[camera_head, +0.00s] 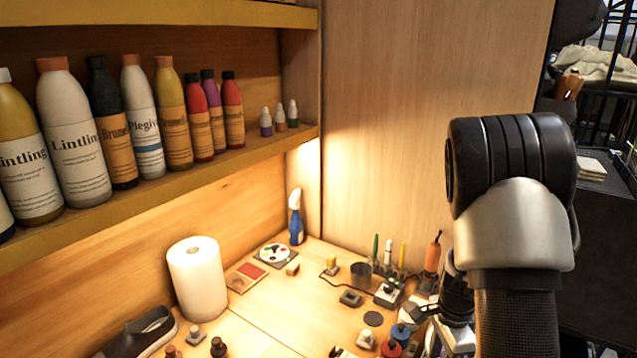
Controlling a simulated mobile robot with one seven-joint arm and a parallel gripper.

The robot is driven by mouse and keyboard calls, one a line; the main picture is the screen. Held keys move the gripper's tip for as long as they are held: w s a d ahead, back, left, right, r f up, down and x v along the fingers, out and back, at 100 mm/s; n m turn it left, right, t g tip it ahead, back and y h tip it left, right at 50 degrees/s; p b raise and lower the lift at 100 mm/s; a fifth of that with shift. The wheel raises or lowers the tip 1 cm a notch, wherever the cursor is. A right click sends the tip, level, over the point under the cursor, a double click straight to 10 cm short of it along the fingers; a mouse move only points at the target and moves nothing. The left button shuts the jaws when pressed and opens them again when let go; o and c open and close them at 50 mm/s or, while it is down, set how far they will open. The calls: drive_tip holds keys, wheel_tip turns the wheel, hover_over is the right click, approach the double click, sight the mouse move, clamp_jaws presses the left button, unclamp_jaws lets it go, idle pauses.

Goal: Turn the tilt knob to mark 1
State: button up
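I cannot make out a tilt knob or its marks for certain. A small pale device (388,293) with a dark and green top stands on the bench, left of my arm; I cannot tell if it carries the knob. A small dark grey block (350,298) lies to its left. My arm rises at the right and bends over, hiding what is behind it. Dark parts beside its lower end may belong to my gripper, but the fingers cannot be told apart, nor whether they are open or shut.
A paper roll (197,280) and a dark shoe (140,335) stand at the left. A shelf (160,195) of bottles hangs above. Pens, an orange-handled tool (432,255), a grey cup (361,274) and red and blue pots crowd the bench near my arm. The bench's middle is fairly clear.

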drive_tip(key=shift+r+m+p, duration=0.1)
drive_tip(key=shift+m+p, duration=0.45)
drive_tip(key=shift+m, duration=0.35)
drive_tip(key=shift+m+p, duration=0.4)
drive_tip(key=shift+m, duration=0.8)
drive_tip(key=shift+m+p, duration=0.35)
drive_tip(key=shift+m, duration=0.05)
drive_tip(key=shift+m+p, duration=0.8)
drive_tip(key=shift+m, duration=0.8)
drive_tip(key=o, duration=0.8)
